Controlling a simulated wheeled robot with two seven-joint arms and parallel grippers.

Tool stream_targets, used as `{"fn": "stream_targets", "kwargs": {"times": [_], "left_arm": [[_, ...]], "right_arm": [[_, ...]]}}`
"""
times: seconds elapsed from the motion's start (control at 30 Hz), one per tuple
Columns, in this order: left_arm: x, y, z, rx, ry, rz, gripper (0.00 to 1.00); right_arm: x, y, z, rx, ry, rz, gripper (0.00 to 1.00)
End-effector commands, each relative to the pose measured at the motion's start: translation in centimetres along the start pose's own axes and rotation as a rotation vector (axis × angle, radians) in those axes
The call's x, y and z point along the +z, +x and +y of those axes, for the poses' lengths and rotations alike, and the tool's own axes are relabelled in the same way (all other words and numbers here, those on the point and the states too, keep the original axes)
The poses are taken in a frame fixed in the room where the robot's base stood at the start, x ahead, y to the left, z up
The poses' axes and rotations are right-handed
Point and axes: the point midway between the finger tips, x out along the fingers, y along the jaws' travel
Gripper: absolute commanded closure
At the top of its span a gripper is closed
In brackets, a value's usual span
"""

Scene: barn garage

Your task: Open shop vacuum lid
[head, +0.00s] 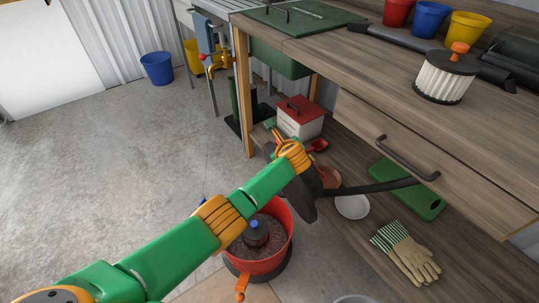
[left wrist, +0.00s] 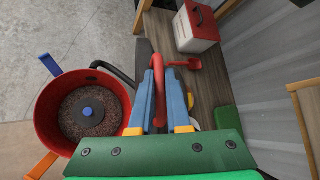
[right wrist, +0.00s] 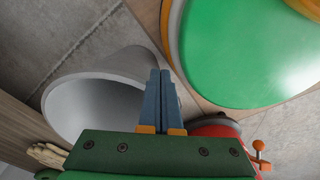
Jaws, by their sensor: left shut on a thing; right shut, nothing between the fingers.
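The shop vacuum's red drum (head: 284,212) stands open on the floor, with dark debris and a blue-topped part (head: 256,232) inside. It also shows in the left wrist view (left wrist: 43,100). A dark lid (head: 303,200) stands steeply tilted beside the opening. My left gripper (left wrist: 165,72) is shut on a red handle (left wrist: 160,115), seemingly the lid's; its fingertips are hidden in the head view. An orange latch (head: 241,286) sticks out at the drum's front, and a blue latch (left wrist: 50,65) stands out opposite. My right gripper (right wrist: 160,75) is shut and empty, outside the head view.
A black hose (head: 370,188) runs right from the lid area along the low shelf. Gloves (head: 405,252), a white dish (head: 353,207) and a red-lidded box (head: 300,120) lie there. A grey bucket (right wrist: 85,105) is beside my right gripper. A filter (head: 443,82) stands on the bench.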

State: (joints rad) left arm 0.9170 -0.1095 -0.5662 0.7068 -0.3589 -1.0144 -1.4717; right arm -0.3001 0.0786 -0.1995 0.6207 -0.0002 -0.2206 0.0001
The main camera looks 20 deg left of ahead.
Motion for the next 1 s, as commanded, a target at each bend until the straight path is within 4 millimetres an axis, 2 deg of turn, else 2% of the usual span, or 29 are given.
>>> {"fn": "stream_targets", "kwargs": {"times": [0.03, 0.23, 0.67, 0.7, 0.8, 1.0], "left_arm": [[-0.5, 0.1, -0.2, 0.000, 0.001, 0.001, 1.00], [-1.0, -0.1, -1.2, 0.001, 0.002, 0.002, 1.00], [-1.0, -0.2, -1.4, 0.002, 0.000, 0.002, 1.00], [-1.0, -0.2, -1.4, 0.002, 0.000, 0.002, 0.77], [-1.0, -0.2, -1.4, 0.002, 0.000, 0.002, 0.55], [-1.0, -0.2, -1.4, 0.002, 0.000, 0.001, 0.55]], "right_arm": [[0.1, 0.6, 0.0, 0.000, 0.000, 0.000, 1.00], [0.1, 1.0, 0.0, 0.000, 0.001, 0.001, 1.00], [0.0, 1.0, 0.5, 0.008, 0.001, 0.003, 1.00], [0.0, 1.0, 0.5, 0.009, 0.001, 0.003, 1.00], [0.0, 1.0, 0.6, 0.010, 0.000, 0.003, 1.00], [0.0, 1.0, 0.6, 0.010, 0.000, 0.003, 1.00]]}}
